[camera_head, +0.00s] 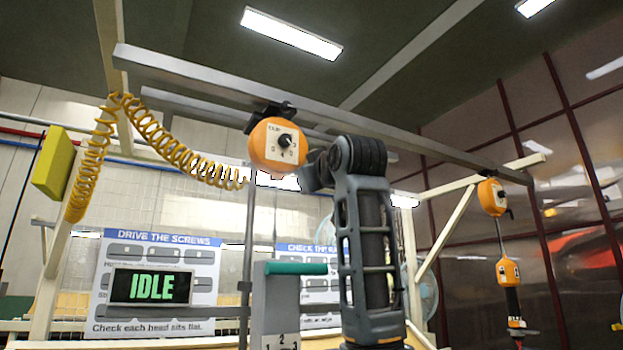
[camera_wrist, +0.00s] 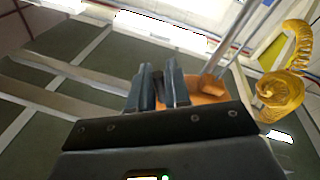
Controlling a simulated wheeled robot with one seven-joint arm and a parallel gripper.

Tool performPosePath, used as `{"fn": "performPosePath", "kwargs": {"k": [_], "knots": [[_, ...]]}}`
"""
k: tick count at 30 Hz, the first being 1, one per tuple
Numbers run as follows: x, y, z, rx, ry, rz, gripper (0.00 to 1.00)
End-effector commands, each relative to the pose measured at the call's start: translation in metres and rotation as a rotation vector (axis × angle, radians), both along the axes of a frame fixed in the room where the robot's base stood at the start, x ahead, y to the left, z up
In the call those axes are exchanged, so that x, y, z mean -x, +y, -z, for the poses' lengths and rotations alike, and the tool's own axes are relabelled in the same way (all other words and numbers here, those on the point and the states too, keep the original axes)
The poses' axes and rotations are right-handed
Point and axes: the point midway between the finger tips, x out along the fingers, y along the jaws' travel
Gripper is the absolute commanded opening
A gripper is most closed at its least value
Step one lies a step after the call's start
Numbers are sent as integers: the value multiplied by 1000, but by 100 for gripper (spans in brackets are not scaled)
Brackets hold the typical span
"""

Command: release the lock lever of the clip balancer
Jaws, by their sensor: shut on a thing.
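The clip balancer (camera_head: 278,146) is a round orange housing with a white dial plate and black knob, hung from the overhead rail. In the wrist view its orange body (camera_wrist: 208,88) shows behind and right of the fingers. My gripper (camera_head: 310,174) is at the balancer's right side, partly hidden behind it. In the wrist view my gripper (camera_wrist: 159,88) has its two grey-blue fingers close together, shut on a small dark piece, which appears to be the lock lever (camera_wrist: 158,84). Most of that piece is hidden by the fingers.
A coiled yellow hose (camera_head: 150,130) hangs left of the balancer. The rail (camera_head: 210,82) runs just above. A second orange balancer (camera_head: 492,197) with a hanging tool (camera_head: 508,272) is at right. Below stands a grey box with a teal handle (camera_head: 297,268). A display (camera_head: 151,287) reads IDLE.

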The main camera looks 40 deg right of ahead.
Motion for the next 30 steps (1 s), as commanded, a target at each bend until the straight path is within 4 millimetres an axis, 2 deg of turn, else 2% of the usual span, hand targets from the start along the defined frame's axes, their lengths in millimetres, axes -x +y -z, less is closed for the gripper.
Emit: {"fn": "performPosePath", "kwargs": {"k": [13,30], "knots": [[-2,7,3,-269,-74,-1,0],[-3,7,3,-332,-91,1,0]]}}
